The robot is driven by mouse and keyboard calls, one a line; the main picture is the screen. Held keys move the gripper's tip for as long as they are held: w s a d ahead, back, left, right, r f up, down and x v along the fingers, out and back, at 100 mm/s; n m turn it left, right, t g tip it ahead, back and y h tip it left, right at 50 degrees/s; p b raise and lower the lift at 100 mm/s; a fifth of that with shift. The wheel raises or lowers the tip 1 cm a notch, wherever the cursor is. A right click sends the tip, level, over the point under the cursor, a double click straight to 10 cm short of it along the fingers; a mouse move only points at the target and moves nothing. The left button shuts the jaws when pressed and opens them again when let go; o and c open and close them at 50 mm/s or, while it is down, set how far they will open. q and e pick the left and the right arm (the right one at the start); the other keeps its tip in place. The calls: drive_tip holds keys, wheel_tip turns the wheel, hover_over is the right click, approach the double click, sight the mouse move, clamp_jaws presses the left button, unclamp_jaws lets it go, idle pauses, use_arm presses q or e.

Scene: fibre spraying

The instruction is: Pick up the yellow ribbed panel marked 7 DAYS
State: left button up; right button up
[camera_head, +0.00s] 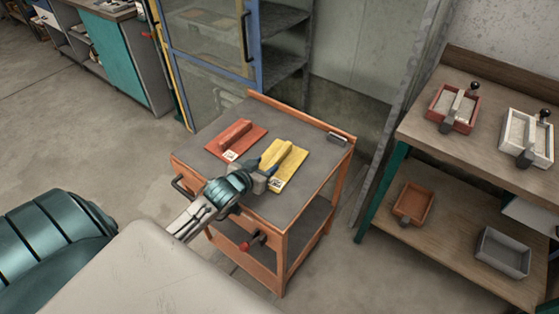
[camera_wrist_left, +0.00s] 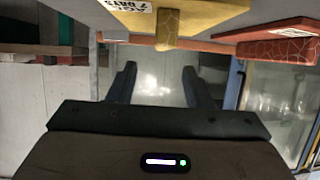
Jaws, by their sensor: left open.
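The yellow ribbed panel (camera_head: 291,171) lies flat on the cart top, with a raised rib along it and a small label at its near end. In the left wrist view the yellow panel (camera_wrist_left: 213,14) is at the top edge, its label reading 7 DAYS, and its rib (camera_wrist_left: 168,30) points down toward the gap between my fingers. My left gripper (camera_head: 262,176) is at the near left side of the panel. In the wrist view its fingers (camera_wrist_left: 160,78) are apart with nothing between them. Contact with the panel cannot be told. My right gripper is not in view.
A red-orange ribbed panel (camera_head: 236,140) lies left of the yellow one on the grey-topped orange cart (camera_head: 217,173). A small dark object (camera_head: 338,138) sits at the cart's far right corner. A wooden bench (camera_head: 425,140) with trays stands right; a glass cabinet (camera_head: 210,45) stands behind.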

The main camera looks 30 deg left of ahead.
sight(278, 156)
use_arm(q)
drive_tip(key=shift+w+f, duration=0.25)
drive_tip(key=shift+w, duration=0.45)
drive_tip(key=p+x, duration=0.1)
drive_tip(key=x, duration=0.3)
drive_tip(key=shift+w+a+p, duration=0.1)
drive_tip(key=shift+a+p, duration=0.05)
drive_tip(key=shift+p, duration=0.15)
drive_tip(key=shift+w+f, duration=0.35)
drive_tip(key=shift+w, duration=0.1)
drive_tip(key=c, duration=1)
drive_tip(key=shift+r, duration=0.1)
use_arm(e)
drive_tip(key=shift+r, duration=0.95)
